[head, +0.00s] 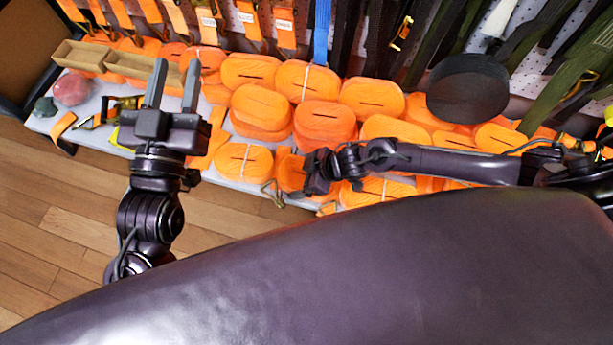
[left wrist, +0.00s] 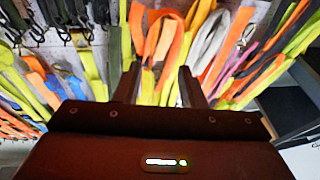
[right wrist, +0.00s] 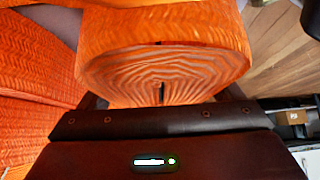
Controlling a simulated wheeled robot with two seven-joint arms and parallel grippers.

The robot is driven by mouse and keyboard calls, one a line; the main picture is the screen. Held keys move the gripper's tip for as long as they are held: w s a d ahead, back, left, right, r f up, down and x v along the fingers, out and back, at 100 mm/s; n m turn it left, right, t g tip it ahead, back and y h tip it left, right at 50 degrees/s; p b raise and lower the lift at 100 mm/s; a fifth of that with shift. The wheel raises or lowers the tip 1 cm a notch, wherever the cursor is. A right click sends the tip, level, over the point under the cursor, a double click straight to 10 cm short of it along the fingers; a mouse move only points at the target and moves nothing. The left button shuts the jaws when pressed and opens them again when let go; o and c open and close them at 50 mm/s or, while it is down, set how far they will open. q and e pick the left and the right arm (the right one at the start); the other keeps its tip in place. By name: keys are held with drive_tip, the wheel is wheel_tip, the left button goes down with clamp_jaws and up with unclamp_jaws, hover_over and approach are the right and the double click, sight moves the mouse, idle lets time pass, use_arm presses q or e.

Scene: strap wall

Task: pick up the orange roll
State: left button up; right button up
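Many orange rolls of strap lie stacked on the table, such as the one in the middle (head: 326,122). An orange roll (head: 290,172) lies at the front edge by my right gripper (head: 308,172). In the right wrist view, a roll (right wrist: 165,62) fills the space in front of the palm, its coiled end facing me. The fingers show only as short dark stubs on either side of it, so their grip is hidden. My left gripper (head: 174,85) is open and empty over the table's left part; its two fingers also show apart in the left wrist view (left wrist: 158,85).
Wooden trays (head: 140,66), a reddish lump (head: 72,89) and a metal buckle (head: 120,105) are on the left. A black roll (head: 467,88) sits at the right on the orange ones. Straps hang along the pegboard wall (head: 495,50) behind. Bare wooden floor (head: 60,220) is front left.

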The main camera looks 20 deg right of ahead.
drive_tip(key=c, duration=0.7)
drive_tip(key=shift+c, duration=0.5)
drive_tip(key=shift+r, duration=0.15)
